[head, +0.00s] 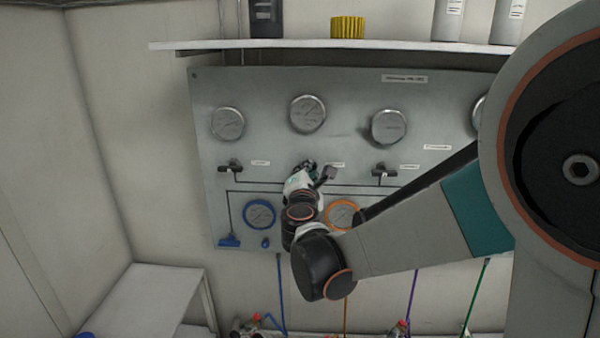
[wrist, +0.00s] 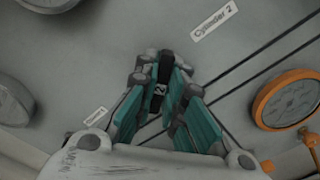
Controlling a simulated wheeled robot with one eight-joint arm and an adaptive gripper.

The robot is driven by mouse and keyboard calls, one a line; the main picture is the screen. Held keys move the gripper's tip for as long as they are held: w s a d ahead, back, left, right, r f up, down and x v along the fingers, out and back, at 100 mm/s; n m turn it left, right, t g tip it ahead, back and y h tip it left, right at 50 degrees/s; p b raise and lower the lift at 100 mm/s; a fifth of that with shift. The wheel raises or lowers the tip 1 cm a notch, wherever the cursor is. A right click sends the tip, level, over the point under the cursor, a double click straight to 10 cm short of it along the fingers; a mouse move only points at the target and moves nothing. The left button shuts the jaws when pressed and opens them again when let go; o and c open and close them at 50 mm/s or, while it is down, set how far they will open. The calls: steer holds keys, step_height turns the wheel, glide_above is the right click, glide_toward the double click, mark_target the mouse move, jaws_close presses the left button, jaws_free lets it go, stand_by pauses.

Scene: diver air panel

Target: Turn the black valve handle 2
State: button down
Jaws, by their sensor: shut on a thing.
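The black valve handle 2 (wrist: 161,80) shows in the wrist view between the teal finger pads, with a pale "2" on it. My gripper (wrist: 158,98) is shut on this handle, with a pad on either side of it. In the head view my gripper (head: 306,168) is at the panel (head: 350,88), below the upper row of gauges. There, my gripper and wrist hide most of handle 2. A "Cylinder 2" label (wrist: 214,22) is on the panel beside the handle in the wrist view.
Similar black handles stand left (head: 231,167) and right (head: 383,169) of my gripper. A blue-rimmed gauge (head: 259,215) and an orange-rimmed gauge (head: 342,214) are below. A white shelf (head: 330,45) juts out above the panel. A white bench (head: 140,300) stands lower left.

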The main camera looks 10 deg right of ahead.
steer(key=m, duration=0.3)
steer(key=shift+m+b, duration=0.3)
steer(key=shift+m, duration=1.7)
steer(key=shift+s+f, duration=0.1)
steer(key=c, duration=1.7)
jaws_free()
steer(key=v, duration=1.2)
